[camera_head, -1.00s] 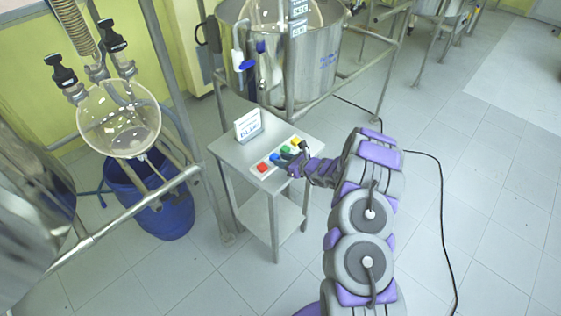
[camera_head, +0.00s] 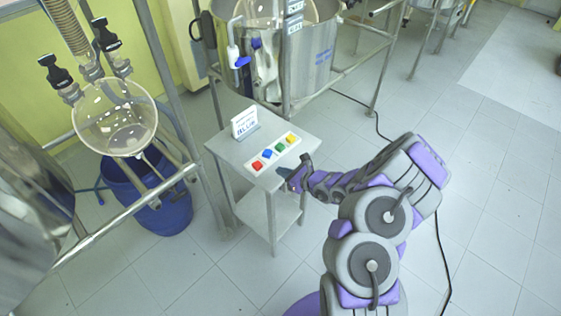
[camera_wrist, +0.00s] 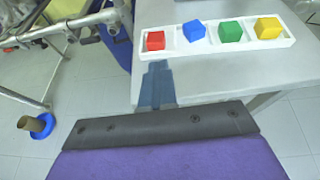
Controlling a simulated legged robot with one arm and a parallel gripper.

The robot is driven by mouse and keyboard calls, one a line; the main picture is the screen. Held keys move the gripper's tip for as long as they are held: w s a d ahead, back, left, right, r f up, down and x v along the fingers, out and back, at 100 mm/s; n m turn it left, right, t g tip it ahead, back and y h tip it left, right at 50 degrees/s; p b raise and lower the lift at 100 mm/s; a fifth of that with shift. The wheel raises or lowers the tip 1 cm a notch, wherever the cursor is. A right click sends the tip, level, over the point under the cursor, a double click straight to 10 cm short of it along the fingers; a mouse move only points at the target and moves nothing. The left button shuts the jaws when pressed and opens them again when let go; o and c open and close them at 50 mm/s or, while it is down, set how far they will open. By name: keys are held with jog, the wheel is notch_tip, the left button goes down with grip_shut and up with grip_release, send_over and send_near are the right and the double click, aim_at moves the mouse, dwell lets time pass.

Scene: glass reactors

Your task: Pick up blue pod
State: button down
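The blue pod (camera_head: 266,154) is a small cube in a white tray (camera_head: 278,159) on a small steel table. It stands between the red pod (camera_head: 257,165) and the green pod (camera_head: 280,147); the yellow pod (camera_head: 291,138) is at the far end. My gripper (camera_head: 293,170) is at the table's front edge, apart from the pods, with its jaws spread and empty. In the wrist view, the blue pod (camera_wrist: 194,30) is right of and beyond the visible grey-blue finger (camera_wrist: 157,86), which points nearest the red pod (camera_wrist: 155,40). The other finger is hidden there.
A white sign (camera_head: 244,122) stands behind the tray on the steel table (camera_head: 228,150). A steel vessel (camera_head: 310,60) is behind the table. A glass flask (camera_head: 115,115) and blue drum (camera_head: 160,210) are at left. The floor at right is clear except a black cable.

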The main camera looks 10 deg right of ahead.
jog(key=s+p, duration=0.1)
jog(key=s, duration=0.5)
jog(key=shift+a+r, duration=0.25)
jog(key=shift+r, duration=0.15)
jog(key=c, duration=1.8)
grip_release()
jog(key=shift+s, duration=0.1)
jog(key=o, duration=1.4)
jog(key=shift+d, duration=0.1)
